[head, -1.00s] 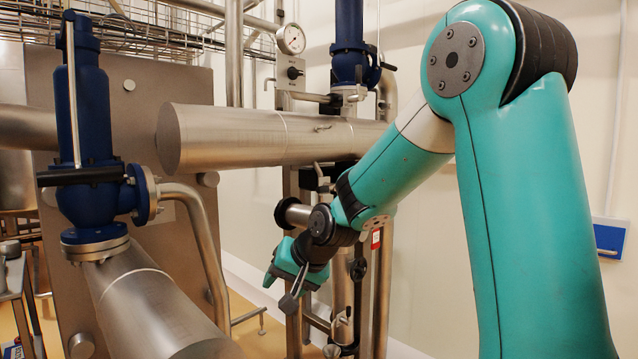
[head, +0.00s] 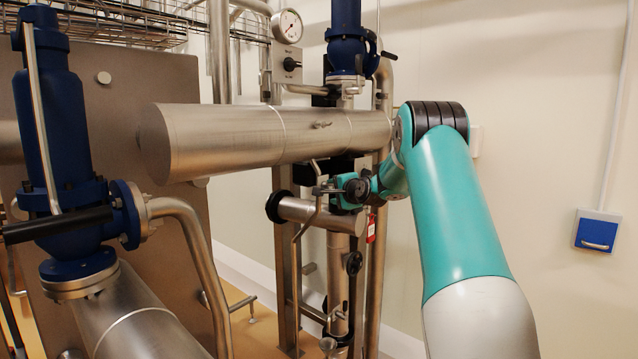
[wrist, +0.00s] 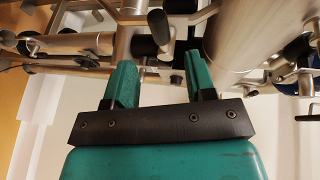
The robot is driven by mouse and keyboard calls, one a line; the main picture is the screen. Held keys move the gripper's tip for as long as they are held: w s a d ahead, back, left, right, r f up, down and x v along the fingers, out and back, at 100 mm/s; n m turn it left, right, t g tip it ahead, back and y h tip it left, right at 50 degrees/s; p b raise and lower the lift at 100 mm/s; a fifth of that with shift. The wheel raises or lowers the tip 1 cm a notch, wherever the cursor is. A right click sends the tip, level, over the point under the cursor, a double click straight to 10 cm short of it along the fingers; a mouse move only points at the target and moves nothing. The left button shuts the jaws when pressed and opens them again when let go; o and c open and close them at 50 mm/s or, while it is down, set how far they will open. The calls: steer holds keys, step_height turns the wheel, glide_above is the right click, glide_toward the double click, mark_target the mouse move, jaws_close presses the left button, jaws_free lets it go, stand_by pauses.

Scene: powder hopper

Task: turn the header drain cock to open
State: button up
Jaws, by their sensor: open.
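The header (head: 250,138) is a thick steel cylinder lying across the middle of the head view. The drain cock (head: 322,190) hangs under it on a thin pipe, small and partly hidden by my gripper. My gripper (wrist: 158,80) is open and empty, its two teal fingers apart. In the head view my gripper (head: 342,192) is just under the header, close by the cock. In the wrist view a black grip (wrist: 159,28), seemingly the cock's handle, appears ahead between the fingers, slightly beyond their tips. I cannot tell whether anything touches.
A steel pipe stub with a black end (head: 305,211) sits just below my gripper. A thin bent drain pipe (head: 296,260) runs down beside upright posts. A blue valve (head: 68,150) stands at the left, and a gauge (head: 287,26) above.

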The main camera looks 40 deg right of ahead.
steer(key=p+x, duration=0.4)
steer(key=x, duration=0.5)
steer(key=shift+w+r+p, duration=0.1)
steer(key=shift+r+p, duration=0.05)
steer(key=shift+p, duration=0.25)
steer(key=shift+w+f, duration=0.25)
steer(key=shift+w, duration=0.15)
jaws_close()
